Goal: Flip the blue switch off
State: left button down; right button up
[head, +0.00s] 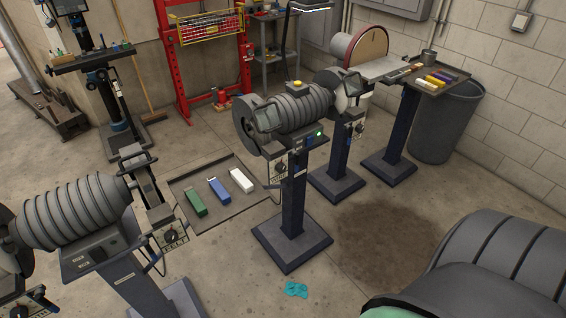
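A small blue patch (309,140), which looks like the blue switch, is on the front of the middle pedestal grinder (293,108). A green light (319,134) glows just to its right. The patch is too small to tell which way the switch is set. The grinder has a ribbed grey motor and stands on a dark blue post. A dial box (281,169) hangs at its lower left. Neither of my grippers is in view.
A ribbed machine (70,215) stands at the left front. A tray (222,216) with green, blue and white blocks lies behind it. A disc sander (366,50) and bin (445,120) are at right. A ribbed grey shape (505,265) fills the lower right.

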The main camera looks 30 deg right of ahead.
aim_at(309, 142)
jog(key=z, duration=1.3)
